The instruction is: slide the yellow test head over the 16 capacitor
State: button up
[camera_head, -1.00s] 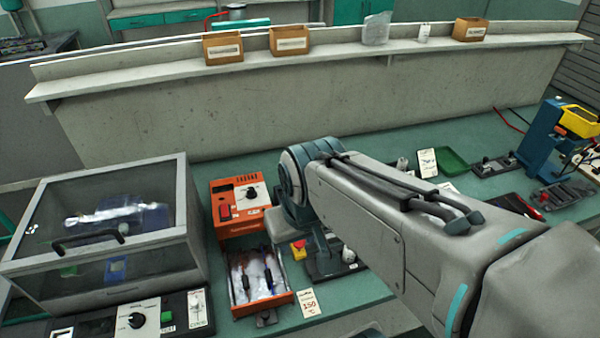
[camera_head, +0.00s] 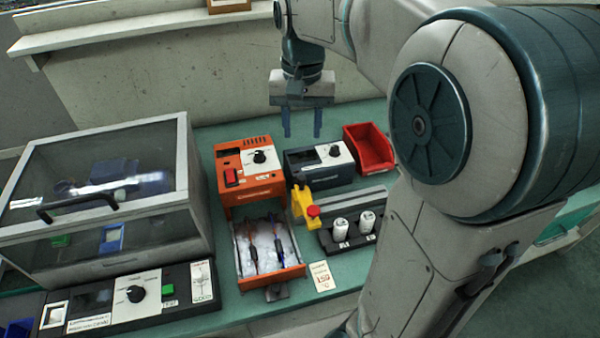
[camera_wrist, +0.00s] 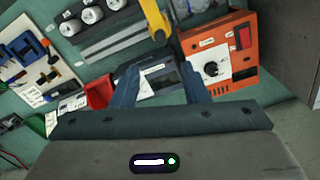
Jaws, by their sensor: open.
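The yellow test head (camera_head: 303,204) stands at the left end of a black capacitor stand and has a red part at its front. It also shows at the top of the wrist view (camera_wrist: 155,20). Two white capacitors, one on the left (camera_head: 340,228) and one on the right (camera_head: 367,221), stand upright on the stand, right of the head and apart from it. The wrist view shows three capacitors in a row. Their numbers are too small to read. My gripper (camera_head: 302,126) is open and empty, pointing down behind the head, above the back of a dark meter box.
The dark meter box (camera_head: 319,166) stands behind the test head, with a red bin (camera_head: 368,149) to its right. An orange unit (camera_head: 248,175) with an open drawer (camera_head: 267,248) is on the left. A clear-lidded case (camera_head: 100,195) stands farther left.

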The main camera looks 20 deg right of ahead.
aim_at(302, 177)
notch_tip(302, 177, down, 13)
jog(key=shift+f+b, duration=0.15)
jog(key=shift+b, duration=0.25)
grip_shut()
